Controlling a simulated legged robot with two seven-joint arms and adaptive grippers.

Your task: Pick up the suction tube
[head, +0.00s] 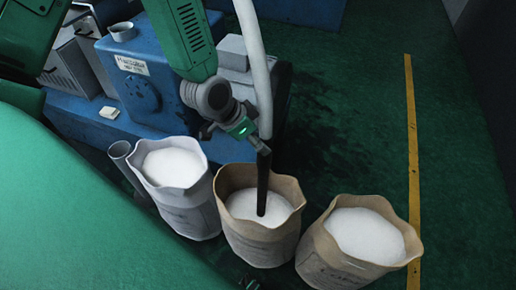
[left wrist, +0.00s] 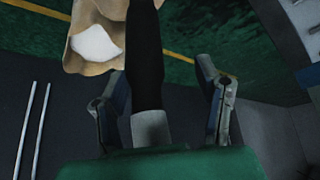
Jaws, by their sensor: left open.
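The suction tube (head: 258,62) has a pale upper hose and a black lower pipe. It stands nearly upright, with its lower end in the white powder of the middle, brown paper sack (head: 265,243). My left gripper (head: 250,138) is at the tube where pale meets black, above this sack. In the left wrist view the tube (left wrist: 145,60) runs between the two spread fingers of my left gripper (left wrist: 163,95), with a gap on either side. The gripper is open and not closed on the tube. My right gripper does not show.
A white sack (head: 186,210) stands left of the middle one, and another brown sack (head: 318,255) stands right. A blue machine (head: 150,85) with a label is behind. The green floor (head: 345,120) is clear up to a yellow line (head: 411,150).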

